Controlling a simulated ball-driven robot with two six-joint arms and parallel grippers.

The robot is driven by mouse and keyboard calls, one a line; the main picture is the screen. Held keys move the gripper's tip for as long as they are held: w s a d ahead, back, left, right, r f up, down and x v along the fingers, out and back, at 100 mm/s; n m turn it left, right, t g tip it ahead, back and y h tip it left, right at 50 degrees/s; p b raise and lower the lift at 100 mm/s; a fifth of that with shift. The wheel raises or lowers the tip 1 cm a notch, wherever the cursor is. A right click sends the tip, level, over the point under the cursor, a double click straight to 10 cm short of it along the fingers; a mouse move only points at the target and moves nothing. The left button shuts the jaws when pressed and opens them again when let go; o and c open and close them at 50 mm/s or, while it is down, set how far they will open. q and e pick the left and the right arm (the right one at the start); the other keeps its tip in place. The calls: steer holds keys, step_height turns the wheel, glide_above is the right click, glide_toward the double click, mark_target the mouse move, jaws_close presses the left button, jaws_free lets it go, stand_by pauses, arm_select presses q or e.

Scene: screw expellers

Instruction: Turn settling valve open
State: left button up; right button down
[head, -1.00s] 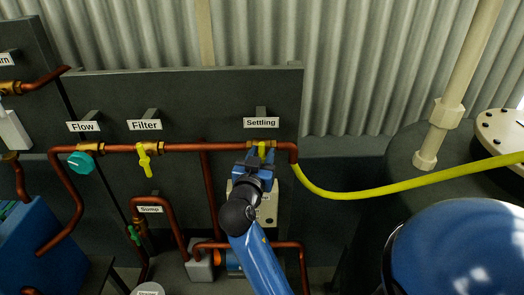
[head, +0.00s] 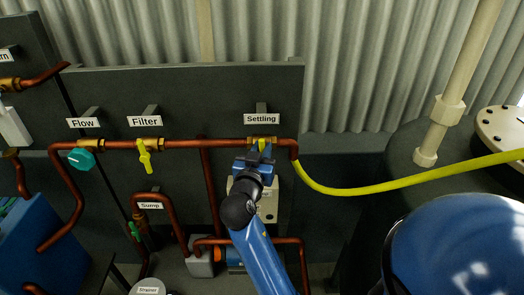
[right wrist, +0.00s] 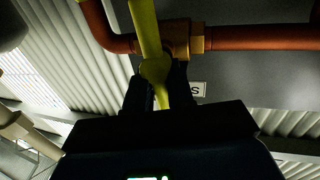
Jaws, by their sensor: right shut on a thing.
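The settling valve sits on the copper pipe under the "Settling" label (head: 262,119). In the right wrist view, the yellow handle (right wrist: 155,68) has a rounded hub and stands in front of the brass valve body (right wrist: 180,38). The dark fingers of my right gripper (right wrist: 161,92) stand on both sides of the handle's lower end and are shut on it. My left gripper is not in view.
The yellow filter handle (head: 144,157) and the teal flow knob (head: 81,160) are on the same pipe (head: 195,144) to the left. A yellow hose (head: 390,183) runs to the right.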

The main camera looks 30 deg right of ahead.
steer(key=shift+f, duration=0.1)
steer(key=n, duration=0.1)
steer(key=n+b, duration=0.1)
steer(key=n+t, duration=0.1)
steer(key=n, duration=0.1)
steer(key=shift+w+a+f, duration=0.15)
steer(key=shift+a, duration=0.1)
steer(key=shift+w+a+f+n+t+y+p, duration=0.15)
steer(key=shift+f+n+t+y+p, duration=0.4)
steer(key=shift+n, duration=2.2)
steer(key=shift+w+a+r+n+t+y+p, duration=0.2)
steer(key=shift+n+t, duration=0.8)
steer(key=shift+n, duration=1.8)
steer(key=shift+s+a+f+n+t+y+p, duration=0.2)
steer(key=shift+f+n+t+p, duration=0.4)
steer(key=shift+n, duration=2.15)
steer(key=shift+w+r+t+y, duration=0.15)
steer(key=shift+t+y, duration=0.1)
steer(key=c, duration=1.1)
jaws_free()
steer(key=shift+c, duration=0.2)
